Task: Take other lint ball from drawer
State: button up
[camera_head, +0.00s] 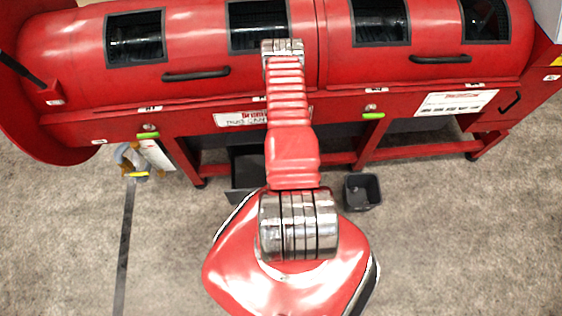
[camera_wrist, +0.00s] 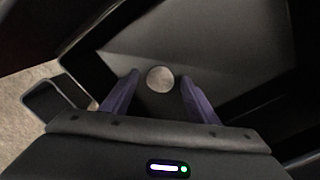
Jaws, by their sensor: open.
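A round grey lint ball (camera_wrist: 160,79) lies in the dark drawer (camera_wrist: 215,35) in the wrist view. My gripper (camera_wrist: 156,85) is open, with one purple-grey finger on each side of the ball. The ball appears between the fingertips, with a gap on both sides, and I cannot tell how far below them it is. In the head view, the black drawer (camera_head: 243,165) shows low under the red machine, partly hidden behind my arm. My gripper and the ball are hidden there.
A small black bin (camera_head: 362,192) stands on the floor right of the drawer; it also shows in the wrist view (camera_wrist: 52,98). The red machine (camera_head: 200,60) spans the back on legs. A cloth-like bundle (camera_head: 130,158) hangs at its left. Grey carpet is clear in front.

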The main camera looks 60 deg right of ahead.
jog(key=c, duration=1.1)
notch_tip(320, 180, up, 10)
dwell(0.6)
jog(key=shift+r, duration=0.1)
dwell(0.5)
